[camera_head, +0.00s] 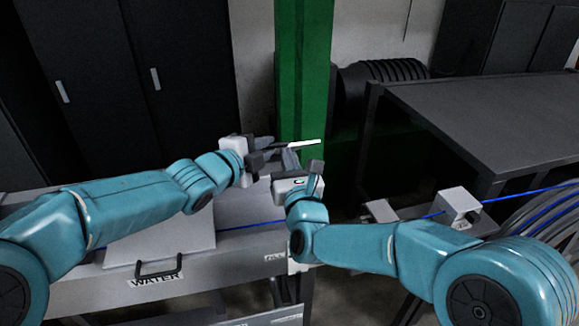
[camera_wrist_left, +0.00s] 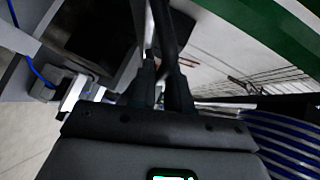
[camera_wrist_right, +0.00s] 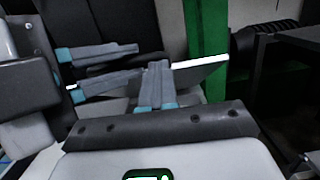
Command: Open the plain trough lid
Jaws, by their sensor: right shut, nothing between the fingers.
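The grey trough (camera_head: 210,285) runs along the lower left of the head view. Its lid-like panel (camera_head: 160,243) has a black handle (camera_head: 158,267) above the word WATER. My right gripper (camera_wrist_right: 157,85) is shut and empty, close to the left one.
A green post (camera_head: 303,70) stands behind the grippers. A dark table (camera_head: 490,110) is at the right, with a blue cable (camera_head: 525,192) passing a grey bracket (camera_head: 458,203) and a cable coil (camera_head: 545,220) below it. Dark cabinets (camera_head: 110,80) stand at the back left.

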